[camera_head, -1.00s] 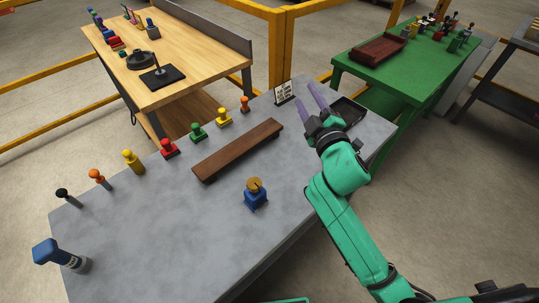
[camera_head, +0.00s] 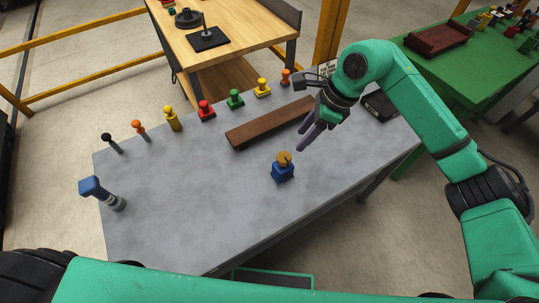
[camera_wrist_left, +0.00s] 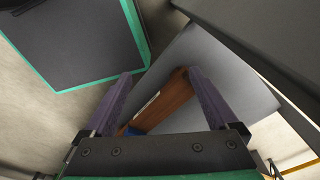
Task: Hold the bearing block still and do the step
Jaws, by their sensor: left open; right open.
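The blue bearing block (camera_head: 283,174) with a round brass-coloured top stands on the grey table (camera_head: 190,200), in front of the brown wooden bar (camera_head: 270,123). My right gripper (camera_head: 304,143) is open and empty above the table, with its purple fingers pointing down just up and to the right of the block. It is apart from the block. My left arm crosses the bottom of the head view; its gripper does not show there. In the left wrist view my left gripper (camera_wrist_left: 160,78) is open. A brown bar and a small blue patch show beyond its fingers.
A row of coloured knobbed pieces, including a red one (camera_head: 206,111) and a green one (camera_head: 235,99), lines the table's far edge. A blue-headed tool (camera_head: 97,190) stands at the left. A black tray (camera_head: 380,105) lies at the right. The table's front left is clear.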

